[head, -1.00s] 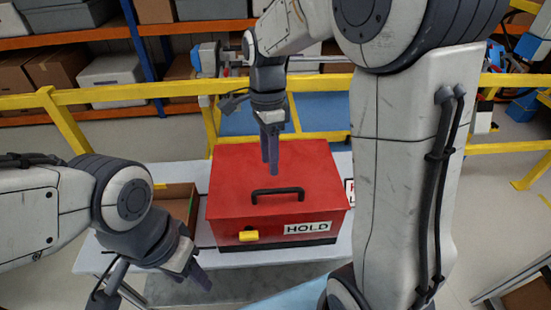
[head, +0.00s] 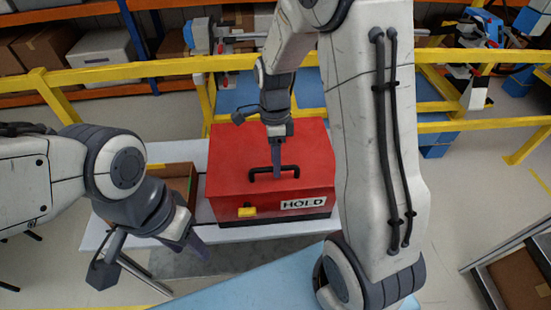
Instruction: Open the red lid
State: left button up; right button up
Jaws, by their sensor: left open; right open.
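The red box with its red lid (head: 235,150) stands on the white table, and its lid looks shut. A black handle (head: 255,175) is on the lid, with a yellow latch (head: 246,212) and a HOLD label (head: 304,204) on the front. My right gripper (head: 277,172) points down at the handle and overlaps it in the picture; I cannot tell whether it touches. It is open with nothing seen in it. My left gripper (head: 197,247) is open and empty, low in front of the box's left side.
An open brown carton (head: 178,180) stands left of the red box on the white table (head: 120,236). A yellow railing (head: 180,66) runs behind it. A light blue surface (head: 245,290) lies in front. Shelves with boxes are at the back left.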

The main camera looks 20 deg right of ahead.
grip_shut()
dwell(1.5)
